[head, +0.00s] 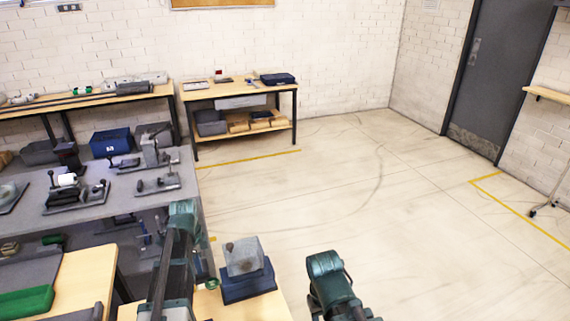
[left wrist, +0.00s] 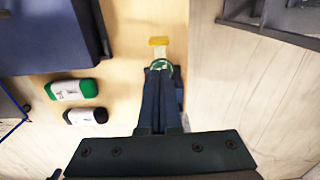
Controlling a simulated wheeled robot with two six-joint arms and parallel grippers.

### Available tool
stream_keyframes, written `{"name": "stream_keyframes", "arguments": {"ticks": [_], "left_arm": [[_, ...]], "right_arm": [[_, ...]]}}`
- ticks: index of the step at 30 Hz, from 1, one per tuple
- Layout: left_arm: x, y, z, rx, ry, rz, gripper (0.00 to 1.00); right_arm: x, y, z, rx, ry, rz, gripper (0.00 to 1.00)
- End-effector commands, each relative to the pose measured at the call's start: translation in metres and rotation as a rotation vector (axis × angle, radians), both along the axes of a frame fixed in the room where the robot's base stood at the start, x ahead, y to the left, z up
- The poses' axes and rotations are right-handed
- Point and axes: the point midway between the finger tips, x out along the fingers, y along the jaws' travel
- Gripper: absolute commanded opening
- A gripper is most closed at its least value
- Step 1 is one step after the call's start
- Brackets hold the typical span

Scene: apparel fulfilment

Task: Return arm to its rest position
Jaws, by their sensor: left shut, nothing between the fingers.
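My left arm (head: 183,215) shows in the head view, over the wooden table edge in the lower left. Its fingers are hard to make out there. In the left wrist view my left gripper (left wrist: 161,72) is shut, its two dark fingers together with nothing held between them. A green ring (left wrist: 172,67) shows at the fingertips; I cannot tell whether it touches them. My right arm (head: 328,275) shows at the bottom middle of the head view, over bare floor. Its gripper is not in view.
A blue bin (head: 250,288) with a grey block (head: 243,255) on top stands close right of my left arm. A grey workbench (head: 115,187) with tools lies left. Green-and-white (left wrist: 72,89) and black-and-white items (left wrist: 86,116) lie beside the gripper. Open floor (head: 370,190) extends right.

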Motion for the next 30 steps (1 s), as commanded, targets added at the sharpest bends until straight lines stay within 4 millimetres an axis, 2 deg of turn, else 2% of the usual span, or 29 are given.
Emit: {"name": "stream_keyframes", "arguments": {"ticks": [5, 9, 12, 22, 30], "left_arm": [[-0.016, -0.034, 0.000, 0.002, -0.013, 0.174, 0.00], [-0.037, -0.076, 0.000, -0.002, -0.030, 0.449, 0.00], [-0.051, -0.101, 0.000, -0.009, -0.041, 0.634, 0.00], [-0.090, -0.156, 0.001, -0.040, -0.063, 1.093, 0.00], [-0.116, -0.222, 0.000, 0.042, -0.033, 0.921, 0.00]], "right_arm": [[0.000, 0.000, 0.000, 0.000, 0.000, 0.000, 0.50], [0.000, 0.000, 0.000, 0.000, 0.000, 0.000, 0.50], [0.000, 0.000, 0.000, 0.000, 0.000, 0.000, 0.50], [0.000, 0.000, 0.000, 0.000, 0.000, 0.000, 0.50], [0.000, 0.000, 0.000, 0.000, 0.000, 0.000, 0.50]]}}
